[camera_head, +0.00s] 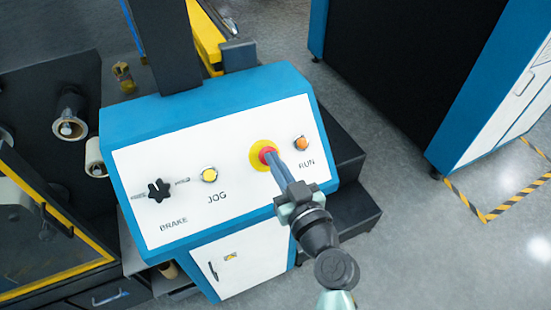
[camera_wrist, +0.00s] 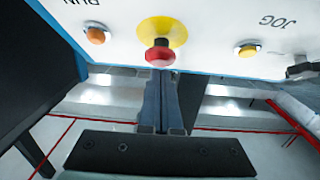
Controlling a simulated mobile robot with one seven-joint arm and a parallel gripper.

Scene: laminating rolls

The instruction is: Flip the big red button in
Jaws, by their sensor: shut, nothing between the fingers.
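The big red button (camera_head: 265,152) sits on a round yellow base (camera_head: 256,163) on the white, sloped face of a blue control console. My gripper (camera_head: 271,156) is shut and empty, and its fingertips are at the red button in the head view, partly covering it. In the wrist view the red button (camera_wrist: 160,56) stands out from its yellow base (camera_wrist: 163,32), just beyond the tips of my gripper (camera_wrist: 160,72). I cannot tell for sure whether the fingertips touch the button.
On the same panel are the orange RUN button (camera_head: 302,143), the yellow JOG button (camera_head: 209,175) and the black BRAKE knob (camera_head: 159,191). A machine with rolls (camera_head: 68,125) stands at the left. A blue and black cabinet (camera_head: 420,70) stands at the upper right, with open floor (camera_head: 450,240) below it.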

